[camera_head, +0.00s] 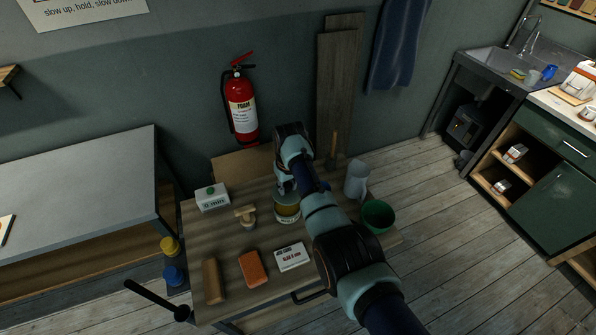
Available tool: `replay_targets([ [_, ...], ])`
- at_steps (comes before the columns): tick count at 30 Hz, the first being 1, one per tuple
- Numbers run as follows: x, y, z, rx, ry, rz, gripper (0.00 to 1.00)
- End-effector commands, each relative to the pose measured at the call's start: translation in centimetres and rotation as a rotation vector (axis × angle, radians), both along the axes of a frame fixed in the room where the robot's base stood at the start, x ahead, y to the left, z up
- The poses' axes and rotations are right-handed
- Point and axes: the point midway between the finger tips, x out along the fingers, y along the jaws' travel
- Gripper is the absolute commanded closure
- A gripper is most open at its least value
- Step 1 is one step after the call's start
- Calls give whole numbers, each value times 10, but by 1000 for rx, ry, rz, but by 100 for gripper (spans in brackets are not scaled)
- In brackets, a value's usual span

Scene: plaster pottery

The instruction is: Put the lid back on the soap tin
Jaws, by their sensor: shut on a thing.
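The soap tin (287,212) is a round tin with a pale yellowish label band, standing upright near the middle of the wooden work table (232,239). My gripper (286,191) reaches down from above, right at the tin's top. It is shut on what seems to be the lid, small and mostly hidden by the fingers and wrist. I cannot tell whether the lid touches the tin's rim or is just above it.
Near the tin are a wooden-handled tool (245,215), a white carton (212,198), a white box (291,257), an orange block (253,268) and a brown block (212,281).

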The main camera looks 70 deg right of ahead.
Motion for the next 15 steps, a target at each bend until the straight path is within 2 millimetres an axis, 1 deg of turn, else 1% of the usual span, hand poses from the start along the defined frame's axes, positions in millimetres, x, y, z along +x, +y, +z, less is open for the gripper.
replay_targets([
  [8, 1, 1, -6, 0, 0, 6, 100],
  [11, 0, 1, -12, 0, 0, 5, 100],
  [15, 0, 1, -27, 1, 1, 5, 100],
])
